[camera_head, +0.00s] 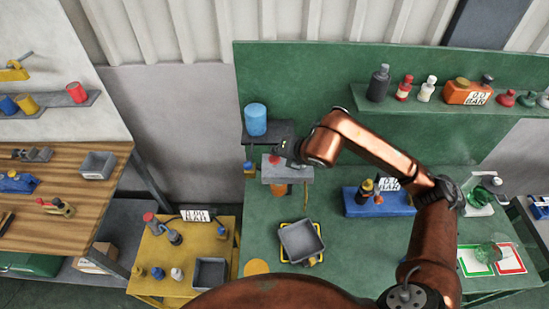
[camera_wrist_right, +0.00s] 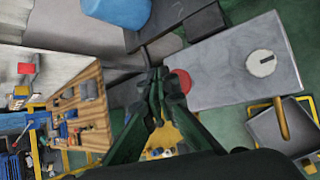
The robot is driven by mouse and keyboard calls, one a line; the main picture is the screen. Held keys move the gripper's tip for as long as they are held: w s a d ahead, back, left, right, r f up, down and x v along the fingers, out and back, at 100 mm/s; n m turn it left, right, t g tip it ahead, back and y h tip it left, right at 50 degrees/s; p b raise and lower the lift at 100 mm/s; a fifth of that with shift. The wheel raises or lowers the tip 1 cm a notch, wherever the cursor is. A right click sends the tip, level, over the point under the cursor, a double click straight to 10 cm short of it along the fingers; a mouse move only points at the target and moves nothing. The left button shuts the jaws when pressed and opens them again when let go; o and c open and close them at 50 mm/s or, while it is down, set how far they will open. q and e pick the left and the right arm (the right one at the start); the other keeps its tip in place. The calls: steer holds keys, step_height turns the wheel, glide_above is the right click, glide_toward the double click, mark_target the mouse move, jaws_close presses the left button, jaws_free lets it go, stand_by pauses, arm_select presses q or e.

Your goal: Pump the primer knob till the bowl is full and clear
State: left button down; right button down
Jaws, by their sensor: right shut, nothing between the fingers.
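A grey housing (camera_head: 287,172) stands on the green bench, and its flat top (camera_wrist_right: 222,70) shows in the wrist view. The red primer knob (camera_head: 275,160) is at its left end; in the wrist view the knob (camera_wrist_right: 182,82) is partly hidden by my fingertips. An orange-amber part (camera_head: 279,189), seemingly the bowl, hangs below the housing; its fill and clearness cannot be told. My right gripper (camera_head: 283,150) is shut and empty at the knob, and its fingertips (camera_wrist_right: 160,82) appear beside it; contact cannot be told. My left gripper is out of view.
A blue cylinder (camera_head: 256,119) stands on a dark stand behind the housing. A grey tray (camera_head: 301,240) lies in front. A blue block (camera_head: 378,202) with small parts is at the right. A yellow table (camera_head: 180,252) stands at the left. Bare green bench lies between.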

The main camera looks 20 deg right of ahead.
mark_target(274, 157)
stand_by(0.8)
steer(key=shift+f+b, duration=0.4)
steer(key=shift+b, duration=0.3)
steer(key=shift+s+f+b, duration=0.1)
steer(key=shift+f+b, duration=0.95)
steer(key=shift+f, duration=0.05)
stand_by(0.8)
steer(key=shift+r, duration=0.1)
steer(key=shift+r+p, duration=0.6)
steer(key=shift+r, duration=0.8)
steer(key=shift+r+p, duration=0.95)
steer(key=shift+r, duration=1.6)
